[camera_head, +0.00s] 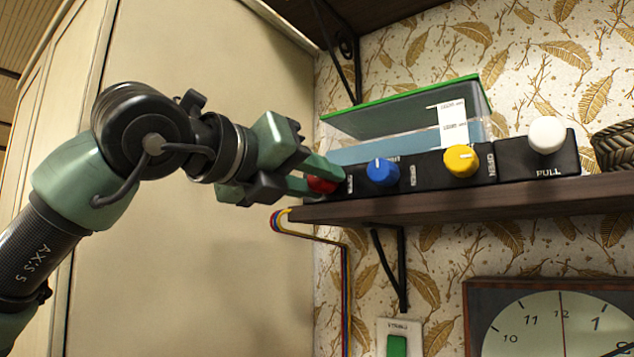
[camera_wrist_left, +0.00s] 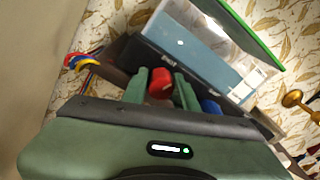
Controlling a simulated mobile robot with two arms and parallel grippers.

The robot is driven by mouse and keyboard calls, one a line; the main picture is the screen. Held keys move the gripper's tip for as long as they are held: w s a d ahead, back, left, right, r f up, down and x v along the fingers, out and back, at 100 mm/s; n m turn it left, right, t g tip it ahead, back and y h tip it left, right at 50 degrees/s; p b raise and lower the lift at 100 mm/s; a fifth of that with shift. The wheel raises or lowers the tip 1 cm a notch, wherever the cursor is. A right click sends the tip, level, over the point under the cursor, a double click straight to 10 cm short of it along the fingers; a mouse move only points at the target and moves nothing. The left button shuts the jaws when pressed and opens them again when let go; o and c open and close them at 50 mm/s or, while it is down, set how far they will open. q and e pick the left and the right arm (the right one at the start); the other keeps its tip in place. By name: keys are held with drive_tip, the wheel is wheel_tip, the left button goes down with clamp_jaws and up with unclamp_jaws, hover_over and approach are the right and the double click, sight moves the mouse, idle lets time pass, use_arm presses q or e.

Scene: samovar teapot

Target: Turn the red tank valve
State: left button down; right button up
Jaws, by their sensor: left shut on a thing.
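The red valve knob (camera_head: 321,184) sits at the left end of a black control box on a wooden wall shelf. My left gripper (camera_head: 318,178) reaches in from the left and is shut on the red knob, its fingers hiding part of it. In the left wrist view the red knob (camera_wrist_left: 160,84) shows between the two green fingers (camera_wrist_left: 160,92). My right gripper is in neither view.
A blue knob (camera_head: 382,172), a yellow knob (camera_head: 461,161) and a white pull knob (camera_head: 547,135) follow to the right. A green-lidded clear box (camera_head: 400,108) stands behind. A tall cabinet (camera_head: 200,260) is at left. A clock (camera_head: 560,325) hangs below the shelf (camera_head: 450,203).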

use_arm(q)
drive_tip(key=m, duration=0.3)
drive_tip(key=shift+m, duration=0.3)
drive_tip(key=m, duration=0.3)
drive_tip(key=shift+y, duration=0.3)
drive_tip(key=m, duration=0.3)
drive_tip(key=shift+d+m+p, duration=0.1)
drive_tip(key=shift+m+p, duration=0.2)
drive_tip(key=shift+m, duration=0.1)
drive_tip(key=shift+m+y, duration=0.3)
drive_tip(key=shift+m, duration=1.1)
drive_tip(key=c, duration=1.1)
unclamp_jaws()
drive_tip(key=shift+s, duration=0.1)
